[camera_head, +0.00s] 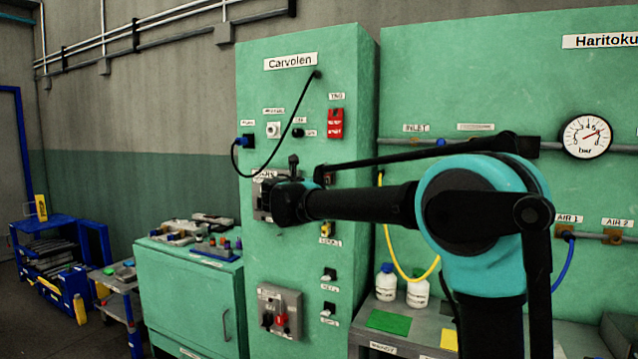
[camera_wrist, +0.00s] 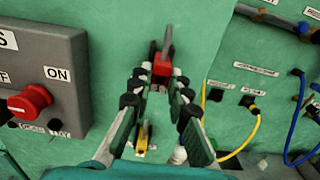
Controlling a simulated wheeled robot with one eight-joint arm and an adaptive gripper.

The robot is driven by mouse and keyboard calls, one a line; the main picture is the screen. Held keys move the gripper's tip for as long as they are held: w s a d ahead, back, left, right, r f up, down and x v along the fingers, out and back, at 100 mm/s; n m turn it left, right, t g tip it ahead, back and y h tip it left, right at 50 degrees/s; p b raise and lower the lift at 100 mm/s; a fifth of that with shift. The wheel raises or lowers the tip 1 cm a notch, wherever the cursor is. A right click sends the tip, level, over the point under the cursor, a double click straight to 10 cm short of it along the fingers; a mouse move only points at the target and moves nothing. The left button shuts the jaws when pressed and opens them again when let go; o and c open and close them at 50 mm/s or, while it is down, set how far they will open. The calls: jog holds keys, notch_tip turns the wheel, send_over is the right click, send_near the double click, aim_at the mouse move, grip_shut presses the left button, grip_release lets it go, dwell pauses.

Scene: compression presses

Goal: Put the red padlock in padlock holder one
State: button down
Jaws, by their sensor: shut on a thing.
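The red padlock (camera_wrist: 161,70) is between the fingertips of my gripper (camera_wrist: 159,78) in the wrist view, with its grey shackle pointing up and away. My gripper is shut on it, close to the front of the green Carvolen cabinet. In the head view my gripper (camera_head: 292,198) is in front of the cabinet's middle and hides part of it. I cannot tell which spot is padlock holder one.
Yellow cable (camera_wrist: 240,140) and blue cable (camera_wrist: 292,130) hang to the right. White bottles (camera_head: 416,292) stand on a bench right of the cabinet.

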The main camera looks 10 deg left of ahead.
jog(key=shift+x, duration=1.2)
jog(key=c, duration=1.4)
grip_release()
jog(key=shift+o, duration=0.2)
jog(key=v, duration=1.2)
jog(key=shift+d, duration=0.1)
